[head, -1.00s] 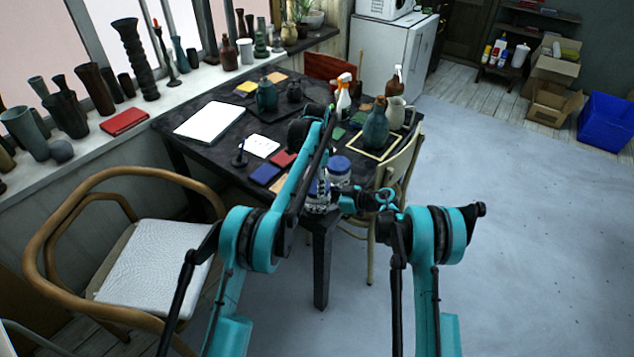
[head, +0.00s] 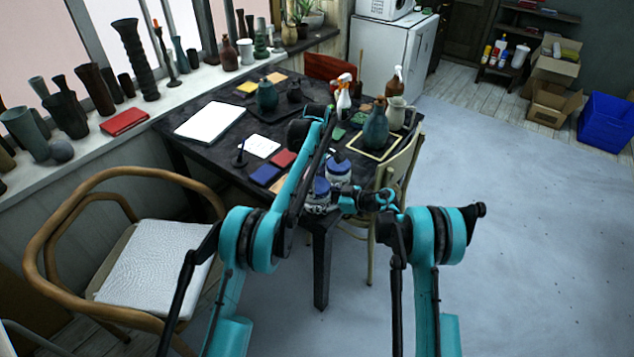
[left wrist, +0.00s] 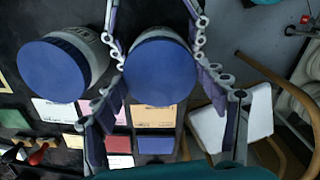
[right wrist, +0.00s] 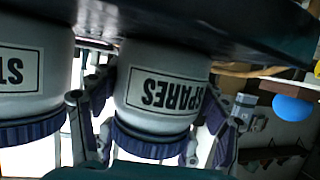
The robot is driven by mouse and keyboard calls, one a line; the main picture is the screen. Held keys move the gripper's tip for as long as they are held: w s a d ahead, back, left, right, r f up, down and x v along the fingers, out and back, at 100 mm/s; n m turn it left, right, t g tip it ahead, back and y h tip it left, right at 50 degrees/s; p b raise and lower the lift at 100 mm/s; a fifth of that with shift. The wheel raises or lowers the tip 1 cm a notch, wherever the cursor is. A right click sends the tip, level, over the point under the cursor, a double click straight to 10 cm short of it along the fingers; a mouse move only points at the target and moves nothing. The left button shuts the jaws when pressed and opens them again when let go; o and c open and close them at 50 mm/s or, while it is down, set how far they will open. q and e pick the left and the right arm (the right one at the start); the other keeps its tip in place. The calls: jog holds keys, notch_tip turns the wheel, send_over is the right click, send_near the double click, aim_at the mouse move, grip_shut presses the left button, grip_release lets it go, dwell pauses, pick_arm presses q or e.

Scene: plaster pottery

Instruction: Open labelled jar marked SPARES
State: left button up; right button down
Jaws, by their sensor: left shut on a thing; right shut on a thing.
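The SPARES jar (right wrist: 160,92) is white with a black-framed label and a blue lid (left wrist: 160,70). It appears upside down in the right wrist view. In the head view the jar (head: 317,205) stands at the table's near corner. My left gripper (left wrist: 156,42) has a finger on each side of its lid and is shut on it. My right gripper (right wrist: 155,105) has fingers on both sides of the jar body and is shut on it. In the head view the left gripper is partly hidden by its arm. The lid appears seated on the jar.
A second blue-lidded jar (right wrist: 28,75), its label starting "ST", stands close beside; it also shows in the left wrist view (left wrist: 55,68). Notebooks (head: 265,174), a teal bottle (head: 376,132) and a chair (head: 398,165) are near. Open floor lies right.

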aim_at(317, 185)
pick_arm(q)
jog(key=n, duration=1)
jog(key=shift+n, duration=0.3)
jog(key=shift+r, duration=0.2)
jog(key=shift+r, duration=0.9)
jog(key=shift+r, duration=2)
pick_arm(e)
grip_release()
